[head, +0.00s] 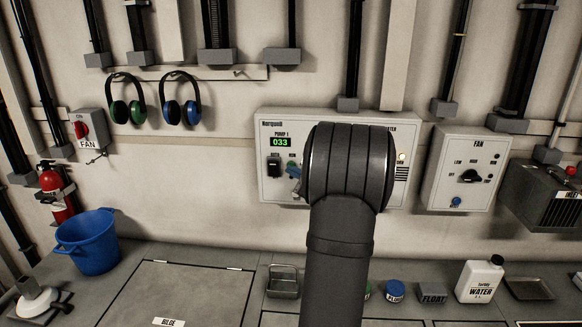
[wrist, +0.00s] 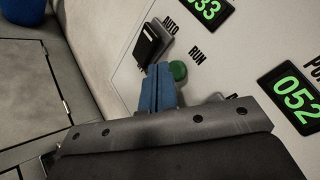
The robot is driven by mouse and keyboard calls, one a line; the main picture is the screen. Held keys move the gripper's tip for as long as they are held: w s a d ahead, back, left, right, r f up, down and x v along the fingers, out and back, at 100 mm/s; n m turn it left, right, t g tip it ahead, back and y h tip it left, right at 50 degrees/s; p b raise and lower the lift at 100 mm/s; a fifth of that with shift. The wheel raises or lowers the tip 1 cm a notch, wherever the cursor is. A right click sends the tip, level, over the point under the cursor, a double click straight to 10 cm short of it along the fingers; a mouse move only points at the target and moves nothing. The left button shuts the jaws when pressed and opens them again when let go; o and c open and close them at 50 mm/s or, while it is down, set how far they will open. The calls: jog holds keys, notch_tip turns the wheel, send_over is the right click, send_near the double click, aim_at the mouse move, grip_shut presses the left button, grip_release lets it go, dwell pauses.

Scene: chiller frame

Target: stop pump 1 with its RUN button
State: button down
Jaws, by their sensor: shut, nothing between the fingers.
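The control panel (head: 330,195) is on the wall, with a PUMP 1 display (head: 281,142) reading 033. In the wrist view, a green round button (wrist: 178,70) sits beside the word RUN. A dark switch (wrist: 153,41) marked AUTO is just above it. My gripper (wrist: 158,78) is shut and empty, its blue fingers together right beside the green button. I cannot tell whether the fingertips touch it.
A second display (wrist: 299,99) reads 052 in the wrist view. A FAN box (head: 462,170) is on the wall to the right.

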jog(key=shift+s, duration=0.15)
jog(key=shift+s, duration=2.5)
jog(key=shift+w, duration=0.1)
jog(key=s, duration=0.4)
jog(key=shift+w, duration=0.1)
